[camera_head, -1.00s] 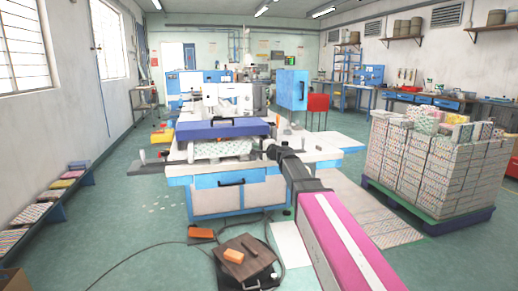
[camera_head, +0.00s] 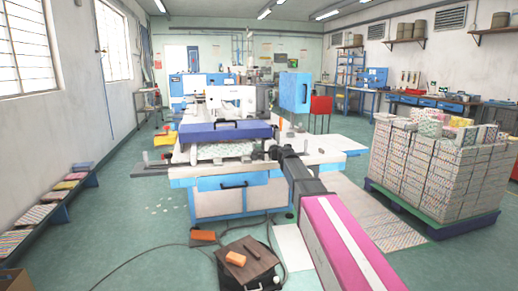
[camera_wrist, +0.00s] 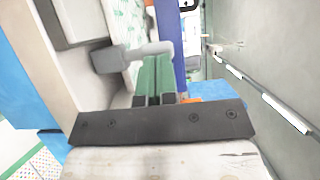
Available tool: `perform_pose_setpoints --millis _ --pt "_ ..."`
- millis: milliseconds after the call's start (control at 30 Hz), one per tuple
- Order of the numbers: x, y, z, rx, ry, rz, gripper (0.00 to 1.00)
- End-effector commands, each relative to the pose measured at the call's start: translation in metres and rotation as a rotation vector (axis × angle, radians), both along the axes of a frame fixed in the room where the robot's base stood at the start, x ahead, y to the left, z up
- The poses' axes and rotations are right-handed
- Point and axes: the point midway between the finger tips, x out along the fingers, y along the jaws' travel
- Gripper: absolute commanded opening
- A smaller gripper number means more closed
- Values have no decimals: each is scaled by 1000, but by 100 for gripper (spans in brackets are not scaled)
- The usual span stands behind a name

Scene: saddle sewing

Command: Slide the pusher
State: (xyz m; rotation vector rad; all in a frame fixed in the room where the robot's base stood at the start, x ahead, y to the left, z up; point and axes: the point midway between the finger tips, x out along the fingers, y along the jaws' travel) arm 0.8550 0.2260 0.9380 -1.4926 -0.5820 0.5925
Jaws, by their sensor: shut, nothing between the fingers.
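A blue-purple block (camera_head: 222,132) with a dark handle lies across the top of the sewing machine bench (camera_head: 300,152); its edge also shows in the wrist view (camera_wrist: 169,35). A grey lever with a blocky end (camera_wrist: 108,61) and a pale bent bar crosses the wrist view in front of my fingers. I cannot tell which part is the pusher. My gripper (camera_wrist: 155,66) has green fingers, shut and empty, at or just beside the pale bar; contact is unclear. In the head view my arm reaches the bench's front right, and my fingertips are hard to make out.
A patterned stack (camera_head: 226,152) lies under the block. A pallet of stacked patterned books (camera_head: 430,165) stands at the right. A low bench with several bundles (camera_head: 62,192) runs along the left wall.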

Motion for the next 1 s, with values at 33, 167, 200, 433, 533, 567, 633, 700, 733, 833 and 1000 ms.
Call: perform_pose_setpoints --millis 33,167,200,433,533,567,633,700,733,833,1000 --pt "-8 -4 0 0 0 -1 0" --pt "-27 -16 0 0 0 -1 0" --pt "-33 -22 0 0 0 -1 0" --pt "-68 -55 1 0 0 -1 0" --pt "-79 -66 1 0 0 -1 0" --pt "-82 -69 1 0 0 -1 0" --pt "-87 -74 1 0 0 0 0" --pt "-91 -78 1 0 0 0 0" --pt "-92 -79 1 0 0 0 0" --pt "-96 -82 -3 -11 2 3 0" --pt "-114 -82 -41 -137 30 42 0"
